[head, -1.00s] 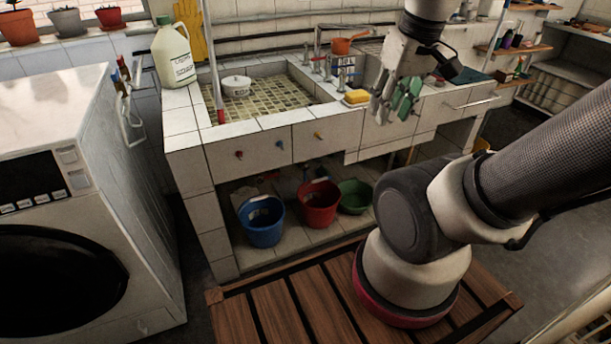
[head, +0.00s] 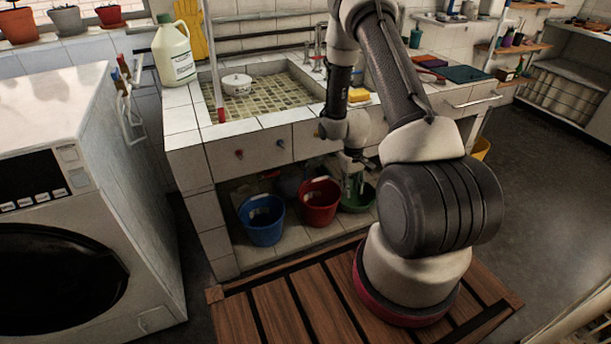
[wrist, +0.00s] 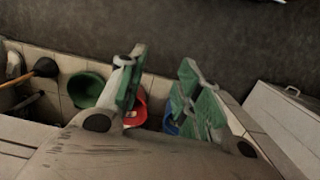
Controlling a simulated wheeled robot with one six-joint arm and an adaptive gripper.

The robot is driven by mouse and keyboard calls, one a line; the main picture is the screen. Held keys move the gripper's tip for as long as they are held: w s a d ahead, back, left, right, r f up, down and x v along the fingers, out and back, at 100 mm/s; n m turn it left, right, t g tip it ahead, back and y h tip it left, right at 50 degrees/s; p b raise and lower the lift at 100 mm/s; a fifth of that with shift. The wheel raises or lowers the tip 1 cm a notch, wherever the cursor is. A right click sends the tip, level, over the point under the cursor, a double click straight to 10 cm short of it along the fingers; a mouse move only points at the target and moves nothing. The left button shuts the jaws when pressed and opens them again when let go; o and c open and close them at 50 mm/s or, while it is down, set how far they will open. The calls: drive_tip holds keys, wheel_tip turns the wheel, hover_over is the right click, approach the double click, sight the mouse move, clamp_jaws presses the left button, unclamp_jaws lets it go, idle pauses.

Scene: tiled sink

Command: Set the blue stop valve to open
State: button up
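The blue stop valve (head: 280,144) is a small handle on the tiled front of the sink, in the middle of the head view. It is too small to tell which way its handle is turned. A red valve (head: 239,154) sits to its left. My gripper (head: 355,190) hangs fingers-down in front of the sink, lower than the valves and to their right, near the green bucket. In the wrist view my gripper (wrist: 164,88) shows two green-padded fingers spread apart with nothing between them. No valve can be made out in the wrist view.
A blue bucket (head: 262,220), a red bucket (head: 319,203) and a green bucket (head: 357,198) stand under the sink. A washing machine (head: 70,225) is at the left. A jug (head: 174,52) and a yellow sponge (head: 358,95) are on the counter. My arm covers the right of the sink front.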

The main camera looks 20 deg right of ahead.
wheel_tip(320, 180, down, 19)
drive_tip(key=w+t, duration=0.3)
drive_tip(key=n+t+y, duration=0.3)
drive_tip(key=t+y, duration=0.1)
drive_tip(key=t, duration=1.2)
approach(306, 175)
drive_tip(key=d+x, duration=0.1)
drive_tip(key=x, duration=1)
drive_tip(key=shift+s+a, duration=0.15)
drive_tip(key=shift+a, duration=0.2)
drive_tip(key=shift+c, duration=0.2)
clamp_jaws()
